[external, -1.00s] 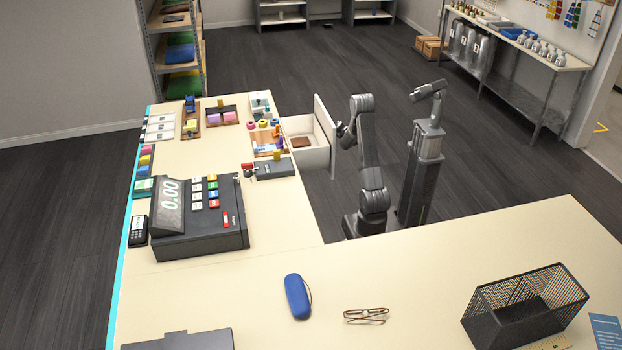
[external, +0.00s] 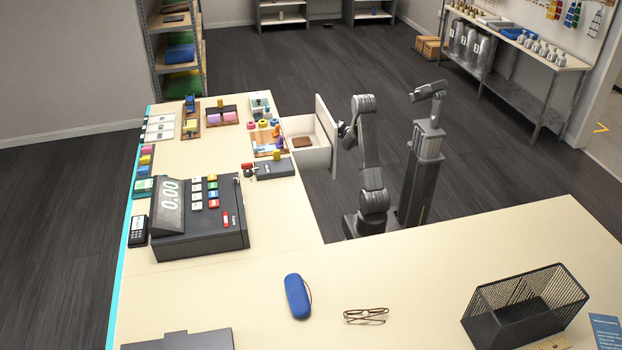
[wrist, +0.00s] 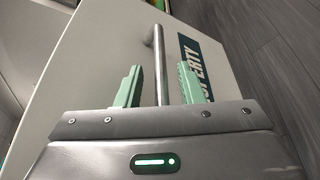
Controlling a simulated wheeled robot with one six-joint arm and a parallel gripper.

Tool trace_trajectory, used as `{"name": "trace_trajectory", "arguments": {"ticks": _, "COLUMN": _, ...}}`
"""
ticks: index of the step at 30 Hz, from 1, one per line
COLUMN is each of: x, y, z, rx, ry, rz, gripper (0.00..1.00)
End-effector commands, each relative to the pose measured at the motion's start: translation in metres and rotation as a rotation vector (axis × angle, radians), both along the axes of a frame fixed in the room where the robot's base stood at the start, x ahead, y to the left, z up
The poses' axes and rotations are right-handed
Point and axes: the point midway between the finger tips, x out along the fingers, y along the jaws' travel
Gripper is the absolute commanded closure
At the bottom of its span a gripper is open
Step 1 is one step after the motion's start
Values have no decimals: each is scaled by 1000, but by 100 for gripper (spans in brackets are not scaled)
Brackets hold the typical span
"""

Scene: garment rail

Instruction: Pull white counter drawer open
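The white counter drawer (external: 311,158) stands pulled out from the right side of the counter, with a brown item (external: 302,141) inside. Its tall white front panel (external: 326,127) faces my arm. My gripper (external: 343,131) is right at the outer face of that panel. In the wrist view, the metal bar handle (wrist: 160,60) stands between the two green fingertips of my gripper (wrist: 160,83). A gap shows on each side of the bar, so the fingers are open around it. The white front (wrist: 95,60) carries a dark label (wrist: 197,62).
The beige counter (external: 262,215) holds a cash register (external: 199,220) and small goods. A near counter section carries a blue case (external: 297,296), glasses (external: 366,315) and a mesh basket (external: 525,303). Dark floor (external: 400,75) is clear behind my arm.

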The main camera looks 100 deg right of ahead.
Motion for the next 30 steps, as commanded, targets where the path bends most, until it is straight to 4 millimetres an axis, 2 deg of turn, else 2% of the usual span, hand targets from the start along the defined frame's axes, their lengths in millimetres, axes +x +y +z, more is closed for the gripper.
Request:
{"name": "trace_trajectory", "arguments": {"ticks": 5, "x": -9, "y": 25, "z": 7, "rx": 1, "ry": 0, "rz": -3, "gripper": 66}}
{"name": "trace_trajectory", "arguments": {"ticks": 12, "x": -27, "y": 77, "z": 19, "rx": 0, "ry": 0, "rz": -4, "gripper": 66}}
{"name": "trace_trajectory", "arguments": {"ticks": 18, "x": -37, "y": 110, "z": 26, "rx": 0, "ry": 0, "rz": -2, "gripper": 66}}
{"name": "trace_trajectory", "arguments": {"ticks": 24, "x": -42, "y": 123, "z": 29, "rx": -1, "ry": 0, "rz": -1, "gripper": 66}}
{"name": "trace_trajectory", "arguments": {"ticks": 30, "x": -42, "y": 125, "z": 29, "rx": 0, "ry": 0, "rz": 0, "gripper": 66}}
